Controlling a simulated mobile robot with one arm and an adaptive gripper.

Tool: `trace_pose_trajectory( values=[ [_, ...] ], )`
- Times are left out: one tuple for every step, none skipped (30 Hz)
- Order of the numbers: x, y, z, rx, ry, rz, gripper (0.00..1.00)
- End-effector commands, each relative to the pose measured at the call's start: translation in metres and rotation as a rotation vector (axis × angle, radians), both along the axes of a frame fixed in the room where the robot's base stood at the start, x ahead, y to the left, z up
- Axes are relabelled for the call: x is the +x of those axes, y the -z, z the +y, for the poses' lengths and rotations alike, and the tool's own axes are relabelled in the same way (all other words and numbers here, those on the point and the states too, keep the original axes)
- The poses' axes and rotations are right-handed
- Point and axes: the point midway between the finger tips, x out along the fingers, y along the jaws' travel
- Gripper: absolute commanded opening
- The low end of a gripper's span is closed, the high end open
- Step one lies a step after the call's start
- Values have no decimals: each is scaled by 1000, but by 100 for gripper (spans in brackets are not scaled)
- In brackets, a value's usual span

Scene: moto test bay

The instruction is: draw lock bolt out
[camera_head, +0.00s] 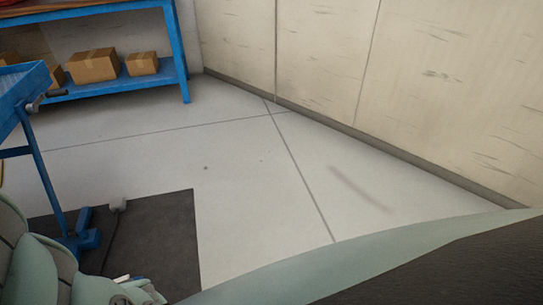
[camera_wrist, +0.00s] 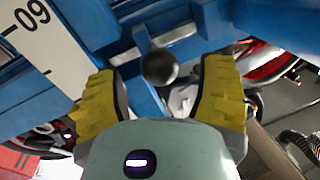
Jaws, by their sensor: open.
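In the wrist view my gripper (camera_wrist: 162,95) is open, with one yellow fingertip at the left and one at the right. A dark round knob (camera_wrist: 160,67) shows between the fingertips in the picture, with gaps on both sides. It looks like the end of the lock bolt, but its shaft is hidden behind it. I cannot tell how deep the knob lies between the fingers. Blue steel frame parts (camera_wrist: 115,20) lie behind it.
A white scale plate (camera_wrist: 40,40) with black marks is at the upper left of the wrist view. Red and black wheel-like parts (camera_wrist: 270,65) show behind at the right.

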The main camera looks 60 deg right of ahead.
Motion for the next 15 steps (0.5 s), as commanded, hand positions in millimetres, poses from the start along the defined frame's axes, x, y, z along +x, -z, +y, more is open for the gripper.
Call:
trace_pose_trajectory(
  values=[
    [3, 1, 6, -2, -1, 0, 70],
    [4, 1, 8, -2, -2, 0, 70],
    [6, 1, 11, -1, -2, -1, 70],
    [7, 0, 13, 0, -2, -1, 70],
    [8, 0, 15, 1, -2, -2, 70],
    [8, 0, 16, 0, -2, -1, 70],
    [9, 0, 17, 0, -2, 0, 70],
    [9, 0, 18, 0, -2, 0, 70],
    [9, 0, 18, -1, -2, 0, 70],
    [9, 0, 19, -1, -2, 0, 70],
    [10, 0, 19, -1, -2, 0, 70],
    [10, 0, 19, -1, -1, 0, 70],
    [10, 0, 19, -2, -1, 1, 70],
    [10, 0, 19, -2, -1, 1, 70],
    [10, 0, 19, -2, -1, 1, 70]
  ],
)
